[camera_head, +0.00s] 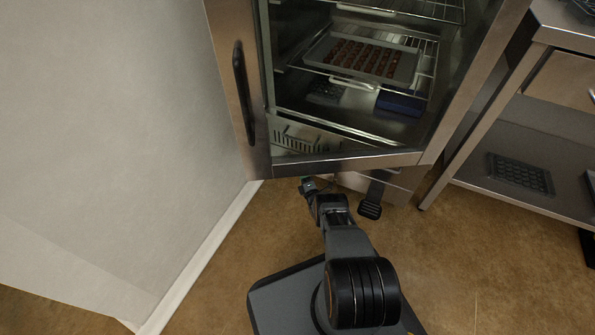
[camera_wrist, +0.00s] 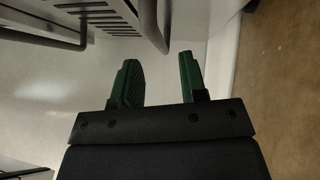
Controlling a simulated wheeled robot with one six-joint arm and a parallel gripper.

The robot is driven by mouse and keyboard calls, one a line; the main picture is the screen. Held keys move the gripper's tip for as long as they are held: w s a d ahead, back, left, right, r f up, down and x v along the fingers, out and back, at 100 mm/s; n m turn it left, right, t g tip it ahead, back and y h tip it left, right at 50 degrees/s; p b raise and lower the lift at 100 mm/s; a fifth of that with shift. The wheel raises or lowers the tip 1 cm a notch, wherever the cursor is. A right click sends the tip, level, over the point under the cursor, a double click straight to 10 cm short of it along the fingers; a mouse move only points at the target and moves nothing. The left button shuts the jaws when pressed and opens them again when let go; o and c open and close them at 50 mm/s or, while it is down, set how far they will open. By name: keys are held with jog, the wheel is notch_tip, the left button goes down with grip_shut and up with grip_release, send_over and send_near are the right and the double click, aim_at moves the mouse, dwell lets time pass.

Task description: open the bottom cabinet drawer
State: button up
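The steel cabinet (camera_head: 335,167) has a glass door with a long dark handle (camera_head: 243,92). Below the door a strip of the low steel front (camera_head: 405,178) shows; my arm and the door hide much of it, so I cannot make out the drawer's edges. My gripper (camera_head: 308,185) is low at the cabinet's base, just under the door's bottom edge. In the wrist view its two green fingers (camera_wrist: 158,62) are apart with nothing clamped between them. A grey bar (camera_wrist: 152,25), seemingly a handle, ends near the gap between the fingertips; I cannot tell its distance.
A slatted panel (camera_wrist: 90,12) and another grey bar (camera_wrist: 40,36) are at the wrist view's upper left. A dark pedal-like piece (camera_head: 371,207) is right of my gripper. A wall (camera_head: 110,120) stands left, a steel table (camera_head: 530,155) right. Brown floor (camera_head: 460,250) is free at lower right.

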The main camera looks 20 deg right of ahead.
jog(key=shift+w+r+b, duration=0.2)
jog(key=shift+w+b, duration=0.4)
jog(key=shift+w, duration=0.7)
jog(key=shift+w+r+b, duration=0.2)
jog(key=shift+w+b, duration=0.4)
jog(key=shift+w, duration=0.7)
jog(key=shift+c, duration=0.4)
grip_shut()
